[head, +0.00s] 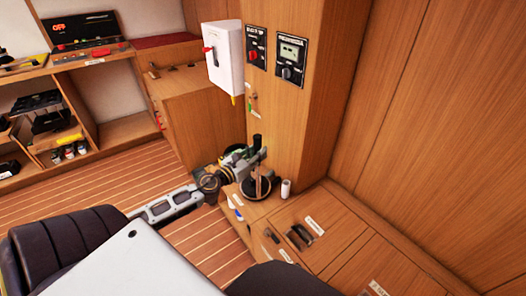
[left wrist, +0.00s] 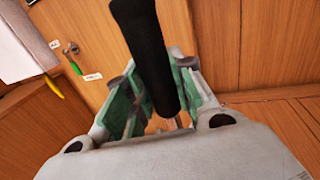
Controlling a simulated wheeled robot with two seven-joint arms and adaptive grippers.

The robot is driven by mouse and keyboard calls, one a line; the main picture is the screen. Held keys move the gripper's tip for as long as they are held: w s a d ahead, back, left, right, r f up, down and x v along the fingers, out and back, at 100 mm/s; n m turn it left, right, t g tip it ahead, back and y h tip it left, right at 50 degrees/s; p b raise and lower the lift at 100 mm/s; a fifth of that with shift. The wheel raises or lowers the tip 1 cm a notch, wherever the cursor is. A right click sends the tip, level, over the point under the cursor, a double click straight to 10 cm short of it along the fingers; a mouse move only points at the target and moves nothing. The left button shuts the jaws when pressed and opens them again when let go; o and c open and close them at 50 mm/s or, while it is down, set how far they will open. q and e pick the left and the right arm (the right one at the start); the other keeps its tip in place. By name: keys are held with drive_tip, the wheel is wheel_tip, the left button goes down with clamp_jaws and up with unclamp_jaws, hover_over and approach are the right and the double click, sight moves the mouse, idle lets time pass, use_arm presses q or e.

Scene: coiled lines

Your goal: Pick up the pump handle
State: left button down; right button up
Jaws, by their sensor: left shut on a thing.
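The pump handle is a rod with a black cylindrical grip at its top. In the head view its black grip (head: 257,141) stands nearly upright above a dark round base (head: 256,187) on the low wooden ledge. My left gripper (head: 254,160) reaches in from the left and is shut around the handle below the top of the grip. In the left wrist view the black pump handle (left wrist: 150,55) runs between the green-padded fingers of the left gripper (left wrist: 155,95). I cannot tell whether the handle is clear of the base. My right gripper is out of view.
A white wall box (head: 224,58) with a red switch hangs above the gripper. A small white cylinder (head: 286,188) stands right of the base. A wooden locker top with a latch (head: 300,235) lies at the front right. Shelves (head: 95,100) stand at the left.

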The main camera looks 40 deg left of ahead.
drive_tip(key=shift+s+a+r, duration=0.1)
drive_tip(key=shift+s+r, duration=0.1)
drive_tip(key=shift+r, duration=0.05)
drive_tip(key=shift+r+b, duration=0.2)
drive_tip(key=shift+b, duration=0.1)
use_arm(q)
drive_tip(key=s, duration=0.1)
drive_tip(key=s+a, duration=0.1)
drive_tip(key=s, duration=0.1)
drive_tip(key=shift+s+a, duration=0.1)
drive_tip(key=shift+s, duration=0.05)
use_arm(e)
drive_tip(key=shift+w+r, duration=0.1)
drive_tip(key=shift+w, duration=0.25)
use_arm(q)
drive_tip(key=shift+r, duration=0.25)
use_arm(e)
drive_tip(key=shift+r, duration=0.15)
use_arm(q)
drive_tip(key=shift+r+p, duration=0.45)
drive_tip(key=shift+p, duration=0.25)
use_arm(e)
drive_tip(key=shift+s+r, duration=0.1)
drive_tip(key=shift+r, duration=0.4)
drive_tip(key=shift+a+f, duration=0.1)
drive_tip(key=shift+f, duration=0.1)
